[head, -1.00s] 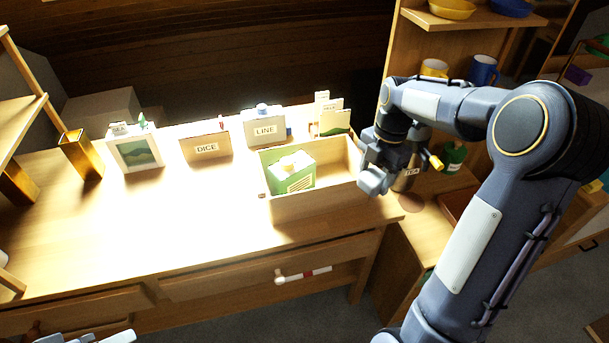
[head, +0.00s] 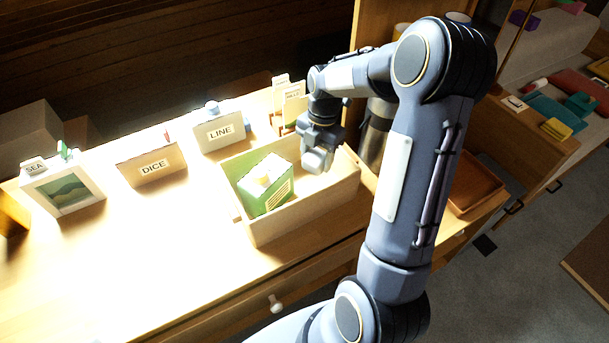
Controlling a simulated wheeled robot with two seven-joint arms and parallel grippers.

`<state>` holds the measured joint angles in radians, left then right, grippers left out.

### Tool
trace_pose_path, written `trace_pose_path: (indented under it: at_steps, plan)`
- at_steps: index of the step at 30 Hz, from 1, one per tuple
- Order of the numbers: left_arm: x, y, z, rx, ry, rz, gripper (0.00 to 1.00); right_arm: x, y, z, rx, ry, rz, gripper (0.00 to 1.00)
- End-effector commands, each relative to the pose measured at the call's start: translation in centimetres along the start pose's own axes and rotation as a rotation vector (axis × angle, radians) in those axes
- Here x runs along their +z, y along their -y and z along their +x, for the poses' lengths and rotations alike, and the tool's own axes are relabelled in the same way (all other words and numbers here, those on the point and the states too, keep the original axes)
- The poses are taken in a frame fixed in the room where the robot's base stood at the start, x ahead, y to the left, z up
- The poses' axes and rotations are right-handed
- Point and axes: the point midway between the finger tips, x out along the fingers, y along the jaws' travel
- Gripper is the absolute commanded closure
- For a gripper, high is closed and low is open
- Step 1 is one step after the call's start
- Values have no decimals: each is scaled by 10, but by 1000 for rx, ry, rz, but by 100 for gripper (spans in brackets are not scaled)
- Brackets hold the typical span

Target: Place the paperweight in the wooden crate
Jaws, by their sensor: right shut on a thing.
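The wooden crate (head: 312,212) stands open-topped at the right end of the lit desk. A green and white carton (head: 266,187) stands in its left part. My right gripper (head: 317,164) is over the right part of the crate, pointing down, and is shut. Its fingers and body hide what it holds, which I take to be the paperweight; no paperweight shows anywhere else. I cannot tell how far the fingers are above the crate floor. My left gripper is not in view.

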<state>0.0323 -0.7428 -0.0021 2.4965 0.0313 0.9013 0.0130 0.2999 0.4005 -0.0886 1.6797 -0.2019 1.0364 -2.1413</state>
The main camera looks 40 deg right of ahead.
Motion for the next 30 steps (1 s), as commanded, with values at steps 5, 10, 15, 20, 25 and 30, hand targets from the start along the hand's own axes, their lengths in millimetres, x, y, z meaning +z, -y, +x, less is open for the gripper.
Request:
trace_pose_path:
  at_steps: [5,10,15,20,25,30]
  plan:
    - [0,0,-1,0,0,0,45,3,0,22,0,-1,0,79]
    - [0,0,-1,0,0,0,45,6,1,43,-3,-2,1,79]
    - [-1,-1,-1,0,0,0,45,9,0,59,1,0,0,79]
    - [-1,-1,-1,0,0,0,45,9,0,60,2,1,0,79]
    - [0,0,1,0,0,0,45,10,0,63,2,1,0,79]
    - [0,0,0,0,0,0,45,10,0,62,1,0,0,27]
